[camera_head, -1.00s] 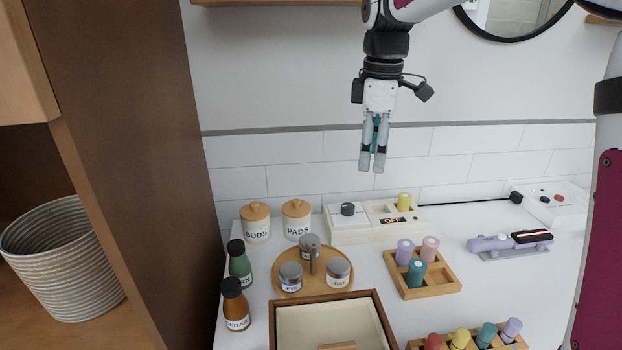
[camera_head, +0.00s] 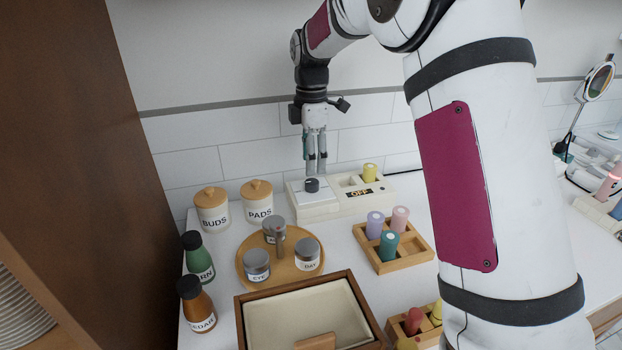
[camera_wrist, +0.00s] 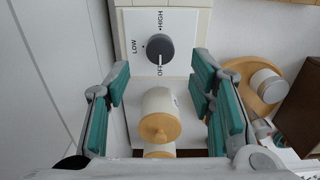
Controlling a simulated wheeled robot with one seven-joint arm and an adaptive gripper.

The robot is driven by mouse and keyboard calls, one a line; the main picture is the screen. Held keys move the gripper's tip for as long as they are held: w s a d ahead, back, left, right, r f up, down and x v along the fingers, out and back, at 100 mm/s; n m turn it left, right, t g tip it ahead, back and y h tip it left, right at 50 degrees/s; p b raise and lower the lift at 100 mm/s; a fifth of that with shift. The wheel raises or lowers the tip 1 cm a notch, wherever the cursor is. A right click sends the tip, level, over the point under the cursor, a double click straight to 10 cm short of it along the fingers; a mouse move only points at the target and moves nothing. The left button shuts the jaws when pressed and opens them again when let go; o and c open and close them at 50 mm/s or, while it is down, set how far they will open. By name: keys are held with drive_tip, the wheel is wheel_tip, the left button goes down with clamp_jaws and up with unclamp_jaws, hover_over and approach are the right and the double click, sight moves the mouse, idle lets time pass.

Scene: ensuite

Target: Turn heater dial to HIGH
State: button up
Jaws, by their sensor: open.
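The heater dial (camera_head: 312,185) is a dark round knob on the white plate at the left end of the heater box (camera_head: 318,212). In the wrist view the dial (camera_wrist: 154,52) has a pale pointer line toward OFF, with LOW and HIGH printed around it. My gripper (camera_head: 316,172) points down just above the dial in the head view. In the wrist view my gripper (camera_wrist: 160,80) is open, its teal-padded fingers apart, with the dial ahead between and beyond them. Nothing is held.
BUDS jar (camera_head: 212,212) and PADS jar (camera_head: 258,203) stand left of the heater box. A round wooden tray (camera_head: 282,279) with small jars is in front. A wooden rack (camera_head: 405,257) holds several rollers.

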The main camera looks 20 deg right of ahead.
sight(311, 182)
wheel_tip(311, 182, down, 6)
drive_tip(key=shift+r, duration=0.1)
idle(0.4)
drive_tip(key=c, duration=1.2)
